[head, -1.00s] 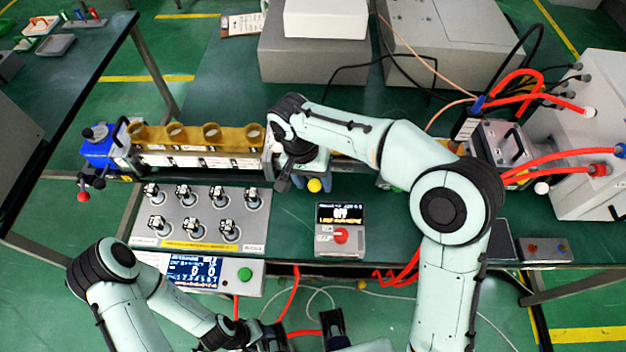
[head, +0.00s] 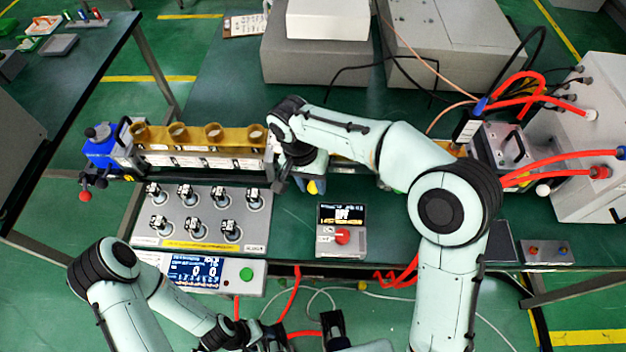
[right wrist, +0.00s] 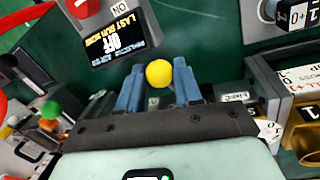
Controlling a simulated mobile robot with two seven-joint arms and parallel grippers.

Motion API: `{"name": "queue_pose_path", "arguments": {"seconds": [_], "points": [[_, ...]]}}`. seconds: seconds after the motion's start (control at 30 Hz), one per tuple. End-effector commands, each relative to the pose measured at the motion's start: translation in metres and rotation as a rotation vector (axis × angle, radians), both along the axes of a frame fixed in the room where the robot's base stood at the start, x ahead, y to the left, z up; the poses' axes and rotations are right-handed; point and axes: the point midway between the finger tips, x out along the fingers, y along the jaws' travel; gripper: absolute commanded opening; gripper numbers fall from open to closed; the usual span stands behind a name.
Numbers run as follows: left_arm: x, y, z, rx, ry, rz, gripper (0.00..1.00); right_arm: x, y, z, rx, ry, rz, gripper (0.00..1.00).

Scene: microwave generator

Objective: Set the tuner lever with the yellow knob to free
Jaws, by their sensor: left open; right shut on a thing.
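The yellow knob (head: 314,187) of the tuner lever is at the front of the waveguide row, left of the small display box. It also shows in the right wrist view (right wrist: 159,73), between the blue fingertips. My right gripper (head: 310,187) reaches down from above and is shut on the yellow knob. The lever shaft below the knob and the lever's setting are hidden by the gripper. My left gripper (head: 301,333) is open and empty at the bottom edge of the head view, well apart from the lever.
The display box (head: 341,240) with a red button stands just right of the knob. A panel of several switches (head: 180,228) lies to the left. Amber-topped waveguide parts (head: 190,135) stand behind it. A green knob (right wrist: 50,109) shows in the wrist view.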

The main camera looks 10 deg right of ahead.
Motion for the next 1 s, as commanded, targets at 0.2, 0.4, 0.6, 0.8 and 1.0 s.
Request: {"name": "queue_pose_path", "arguments": {"seconds": [0.2, 0.4, 0.6, 0.8, 1.0], "points": [[0.002, 0.000, 0.006, 0.000, -0.002, 0.000, 0.60, 0.001, 0.004, 0.002, -0.011, -0.005, -0.141, 0.00], [0.005, 0.000, 0.015, 0.000, -0.006, 0.000, 0.60, 0.003, 0.016, 0.002, -0.012, -0.005, -0.318, 0.00], [0.009, 0.000, 0.025, 0.000, -0.011, 0.000, 0.60, 0.006, 0.029, 0.003, -0.012, -0.006, -0.508, 0.00], [0.015, 0.000, 0.037, 0.000, -0.017, -0.001, 0.60, 0.011, 0.041, 0.003, -0.012, -0.006, -0.689, 0.00], [0.020, 0.000, 0.047, 0.000, -0.023, 0.000, 0.60, 0.017, 0.049, 0.003, -0.013, -0.005, -0.841, 0.00]]}}
